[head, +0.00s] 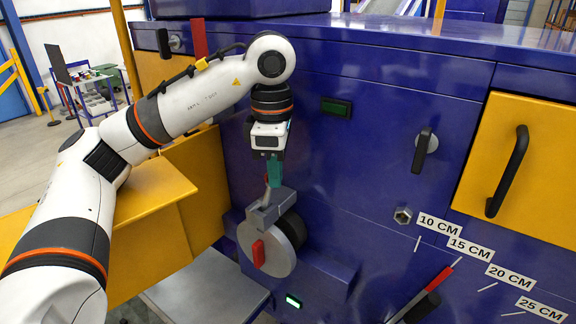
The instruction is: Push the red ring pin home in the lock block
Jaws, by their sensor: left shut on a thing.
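My left gripper (273,183) points down with its teal fingers just above the grey lock block (268,211). It is shut on the red ring pin (266,180), of which only a thin reddish part shows beside the fingers. The fingers hide most of the pin, and I cannot tell how deep it sits in the block. The block is at the top of a round grey disc (262,258) on the front of the blue machine. My right gripper is not in view.
A red tab (258,253) sticks out from the disc. A black handle (424,150) and a yellow door (527,165) are to the right. A red-tipped black lever (425,300) is at lower right, near the centimetre labels (470,248). A yellow panel (195,180) stands left of the gripper.

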